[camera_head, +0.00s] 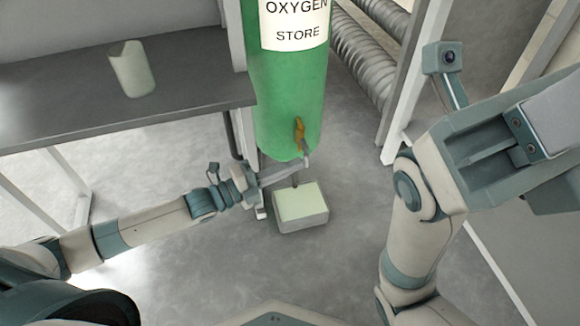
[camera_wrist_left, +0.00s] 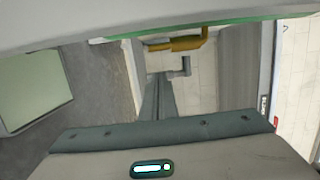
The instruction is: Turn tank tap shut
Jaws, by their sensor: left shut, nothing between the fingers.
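The green oxygen tank (camera_head: 285,95) stands at the centre of the head view, with a white "OXYGEN STORE" label. Its brass-orange tap (camera_head: 299,134) is low on the front. A small grey outlet (camera_head: 306,157) shows just below it. In the left wrist view, the tap (camera_wrist_left: 185,43) is near the top, with a grey bent piece (camera_wrist_left: 180,67) below it. My left gripper (camera_head: 302,168) is shut and empty, its tips just below the tap. Whether they touch the outlet is unclear. My right arm is at the right; its finger state is unclear.
A pale box (camera_head: 300,222) with a light green top stands on the floor below my left gripper. A grey table (camera_head: 60,112) at left bears a pale cup (camera_head: 132,69). Ribbed hoses (camera_head: 365,70) and a white frame post (camera_head: 410,80) are right of the tank.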

